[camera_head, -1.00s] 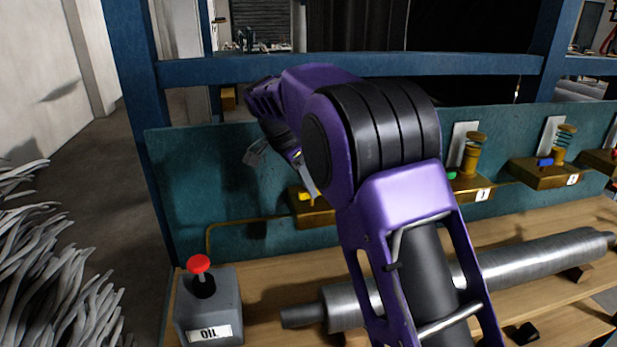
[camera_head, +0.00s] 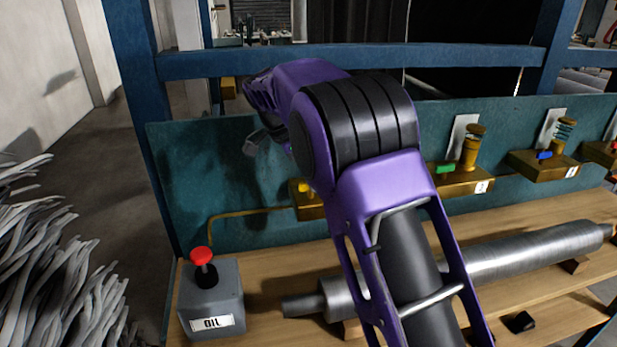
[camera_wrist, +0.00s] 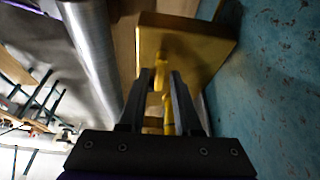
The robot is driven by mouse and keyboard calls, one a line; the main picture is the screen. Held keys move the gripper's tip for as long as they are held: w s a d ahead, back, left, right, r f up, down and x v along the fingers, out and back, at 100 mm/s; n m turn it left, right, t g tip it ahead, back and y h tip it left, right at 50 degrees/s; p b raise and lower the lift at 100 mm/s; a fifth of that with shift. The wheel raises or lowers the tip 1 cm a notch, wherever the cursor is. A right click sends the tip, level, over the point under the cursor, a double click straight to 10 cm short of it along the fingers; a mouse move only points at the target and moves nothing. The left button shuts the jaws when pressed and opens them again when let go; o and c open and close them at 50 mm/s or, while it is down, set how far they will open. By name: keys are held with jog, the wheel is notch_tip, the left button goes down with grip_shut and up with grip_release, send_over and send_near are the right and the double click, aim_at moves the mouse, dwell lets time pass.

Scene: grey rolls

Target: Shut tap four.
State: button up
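Several brass tap blocks line the teal board, with yellow, green, blue and red levers. The yellow-lever tap (camera_head: 306,205) is partly behind my arm. The green-lever tap (camera_head: 462,180), blue-lever tap (camera_head: 543,163) and red-lever tap (camera_head: 604,153) stand to the right. Number plates are too small to read surely, so I cannot tell which is four. In the wrist view, my gripper (camera_wrist: 157,95) is open, its two fingers apart. A yellow lever (camera_wrist: 162,75) on a brass block (camera_wrist: 190,45) shows in line with the gap between them. I cannot tell whether they touch.
A grey oil box (camera_head: 212,300) with a red knob stands at the bench's left end. A long metal roll (camera_head: 530,249) lies along the bench and also shows in the wrist view (camera_wrist: 92,50). The teal board (camera_wrist: 268,90) is close on the right there.

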jog(key=shift+o, duration=0.7)
jog(key=v, duration=1.7)
jog(key=shift+r, duration=0.2)
jog(key=shift+s+a, duration=0.1)
